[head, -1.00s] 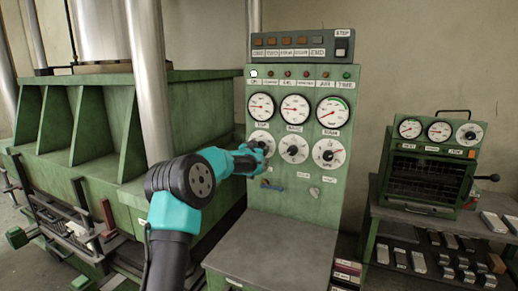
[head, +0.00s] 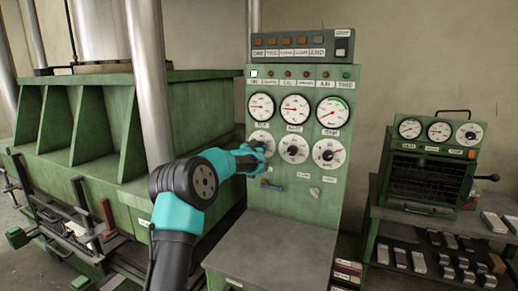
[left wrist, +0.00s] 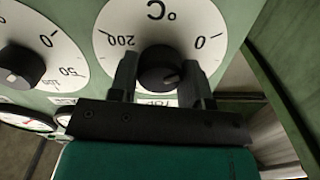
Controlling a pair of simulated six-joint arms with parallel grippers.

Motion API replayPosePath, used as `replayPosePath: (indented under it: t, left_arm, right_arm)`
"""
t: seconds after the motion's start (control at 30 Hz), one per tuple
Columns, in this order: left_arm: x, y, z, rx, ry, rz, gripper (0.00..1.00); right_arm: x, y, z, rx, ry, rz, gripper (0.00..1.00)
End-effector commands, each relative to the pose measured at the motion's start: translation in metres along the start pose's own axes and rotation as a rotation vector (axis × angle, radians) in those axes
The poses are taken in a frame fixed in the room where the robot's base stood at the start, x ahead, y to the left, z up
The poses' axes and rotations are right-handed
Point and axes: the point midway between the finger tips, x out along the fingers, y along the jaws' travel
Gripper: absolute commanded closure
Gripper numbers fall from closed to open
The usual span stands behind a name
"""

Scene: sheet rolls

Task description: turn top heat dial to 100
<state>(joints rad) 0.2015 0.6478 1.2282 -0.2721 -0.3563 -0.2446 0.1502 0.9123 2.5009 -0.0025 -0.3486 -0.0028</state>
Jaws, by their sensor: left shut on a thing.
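The top heat dial is a round white dial (head: 260,138) marked °C, at the left of the lower dial row on the green control panel. In the left wrist view the dial face (left wrist: 110,65) appears upside down, with 200 at left and 0 at right. Its black knob (left wrist: 160,66) sits between the two fingers of my left gripper (left wrist: 162,84), which is shut on it. A small light mark shows on the knob's lower right. In the head view my left gripper (head: 258,151) covers the dial's lower part. My right gripper is not in view.
Two more white dials, a middle one (head: 294,149) and a right one (head: 328,153), sit right of the gripped dial. Gauges (head: 295,109) are above. A grey ledge (head: 270,245) juts out below the panel.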

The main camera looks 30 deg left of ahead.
Motion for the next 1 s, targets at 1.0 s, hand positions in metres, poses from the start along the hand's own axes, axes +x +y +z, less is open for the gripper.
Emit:
replayPosePath:
  t: [1.0]
  left_arm:
    - [0.0001, 0.0001, 0.0001, 0.527, 0.000, 0.000, 0.80]
  right_arm:
    - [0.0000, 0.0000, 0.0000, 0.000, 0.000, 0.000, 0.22]
